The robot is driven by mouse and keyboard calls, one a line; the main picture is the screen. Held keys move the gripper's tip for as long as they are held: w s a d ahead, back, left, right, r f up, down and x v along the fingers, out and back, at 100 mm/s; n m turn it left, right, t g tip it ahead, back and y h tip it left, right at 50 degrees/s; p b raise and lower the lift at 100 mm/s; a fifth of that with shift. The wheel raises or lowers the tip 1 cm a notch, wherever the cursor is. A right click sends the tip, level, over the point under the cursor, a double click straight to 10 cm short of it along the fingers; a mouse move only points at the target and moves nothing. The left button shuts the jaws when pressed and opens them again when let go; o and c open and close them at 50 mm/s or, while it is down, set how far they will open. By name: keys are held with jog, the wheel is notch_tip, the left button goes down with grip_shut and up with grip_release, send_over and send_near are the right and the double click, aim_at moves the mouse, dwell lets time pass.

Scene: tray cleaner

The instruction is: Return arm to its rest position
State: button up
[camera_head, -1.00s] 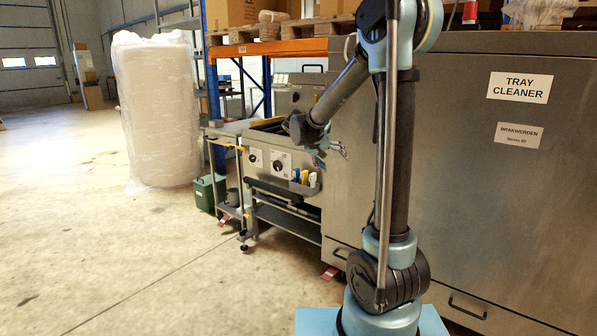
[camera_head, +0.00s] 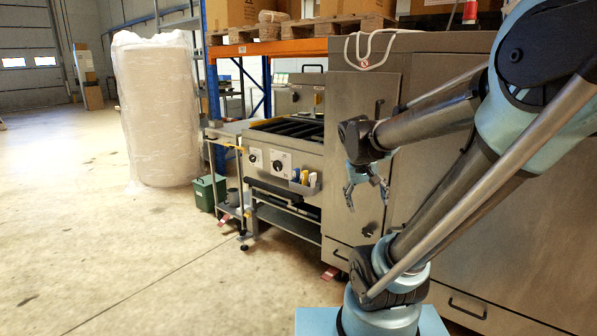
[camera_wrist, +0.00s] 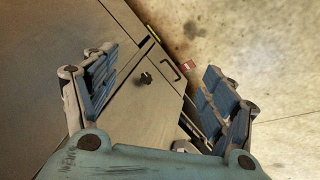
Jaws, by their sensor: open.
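My gripper (camera_head: 367,186) hangs in front of the steel cabinet door of the tray cleaner in the head view, pointing down and empty. In the wrist view my gripper (camera_wrist: 160,95) has its two blue-padded fingers spread wide apart, with nothing between them. Beyond the fingers the wrist view shows the cabinet's steel panels with a dark round knob (camera_wrist: 144,78) and part of the floor. My arm folds over from the right side of the head view and covers much of the machine's front.
A conveyor-like machine (camera_head: 285,160) with knobs and a small bin stands left of the cabinet (camera_head: 345,215). A wrapped pallet stack (camera_head: 157,110), a green box (camera_head: 208,192) and a shelf rack stand further left. The floor (camera_head: 130,270) at the left front is clear.

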jog(key=s+a+f+y, duration=0.2)
jog(key=s+f, duration=0.5)
jog(key=s, duration=0.6)
jog(key=shift+a+f+y, duration=0.2)
jog(key=shift+f+y, duration=0.2)
jog(key=shift+y, duration=0.1)
